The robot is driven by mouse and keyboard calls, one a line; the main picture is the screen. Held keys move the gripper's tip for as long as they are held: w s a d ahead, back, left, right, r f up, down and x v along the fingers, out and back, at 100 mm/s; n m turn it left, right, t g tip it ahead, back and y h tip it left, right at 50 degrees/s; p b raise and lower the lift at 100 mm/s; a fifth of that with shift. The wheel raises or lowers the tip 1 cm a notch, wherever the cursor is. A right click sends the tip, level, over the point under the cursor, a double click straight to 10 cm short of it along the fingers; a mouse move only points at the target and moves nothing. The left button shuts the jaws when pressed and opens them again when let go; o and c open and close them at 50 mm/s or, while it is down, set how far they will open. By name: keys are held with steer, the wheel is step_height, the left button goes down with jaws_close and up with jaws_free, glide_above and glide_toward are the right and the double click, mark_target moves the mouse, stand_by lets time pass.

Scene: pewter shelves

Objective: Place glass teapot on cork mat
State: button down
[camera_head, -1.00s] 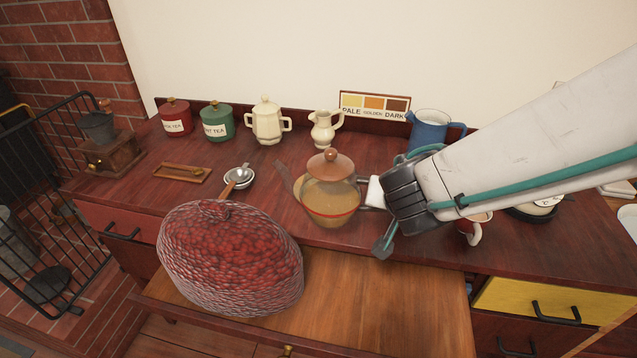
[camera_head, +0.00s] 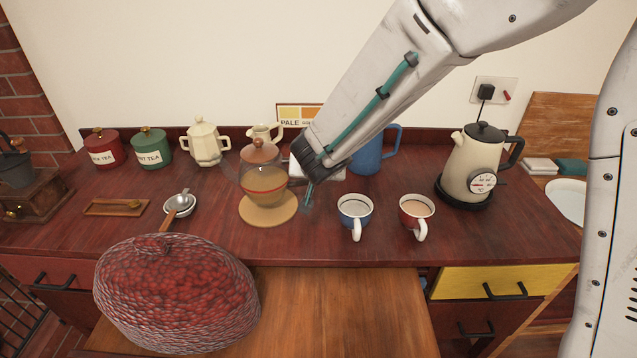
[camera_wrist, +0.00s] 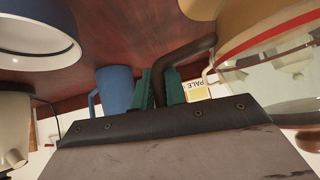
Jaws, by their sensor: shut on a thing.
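The glass teapot (camera_head: 264,182) has a brown lid, a red band and amber liquid inside. It is upright at the round cork mat (camera_head: 268,208), over its back part; I cannot tell whether its base touches the mat. My gripper (camera_head: 303,182) is to the right of the teapot and shut on its handle. In the wrist view the dark handle (camera_wrist: 185,52) runs between the green fingertips (camera_wrist: 160,86), and part of the glass body (camera_wrist: 270,60) shows at the right.
A blue cup (camera_head: 355,212) and a red cup (camera_head: 417,212) stand right of the mat. A blue jug (camera_head: 366,152) is behind my gripper, and a kettle (camera_head: 472,165) is farther right. A red tea cosy (camera_head: 175,290) is in front. A spoon and strainer (camera_head: 180,205) lie left.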

steer(key=shift+w+f, duration=0.25)
steer(key=shift+f, duration=0.65)
steer(key=shift+w+f, duration=0.25)
steer(key=shift+f, duration=0.6)
steer(key=shift+f, duration=0.15)
steer(key=c, duration=1.4)
jaws_free()
steer(key=shift+c, duration=0.2)
